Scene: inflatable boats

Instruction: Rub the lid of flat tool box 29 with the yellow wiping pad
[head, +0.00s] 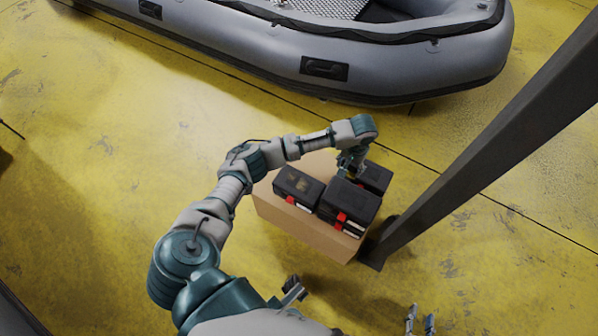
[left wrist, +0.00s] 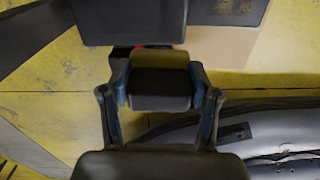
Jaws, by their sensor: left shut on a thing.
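My left gripper (head: 349,166) is shut on the yellow wiping pad (head: 347,176), above the black tool boxes. In the left wrist view the pad (left wrist: 160,58) is a dark block with a yellow band, held between both fingers. Black tool boxes with red latches stand close together: one at left (head: 297,184), a larger one in front (head: 349,200), one at back right (head: 375,177). I cannot read which is flat tool box 29. In the wrist view a black box lid (left wrist: 130,22) lies just past the pad; contact is unclear. My right gripper (head: 421,319) has its fingertips apart, empty, at the bottom edge.
The tool boxes stand on a tan cardboard-coloured box (head: 290,222). A dark slanted post (head: 480,150) rises close to its right side. A grey inflatable boat (head: 400,65) lies behind. The yellow floor (head: 90,150) is open at left.

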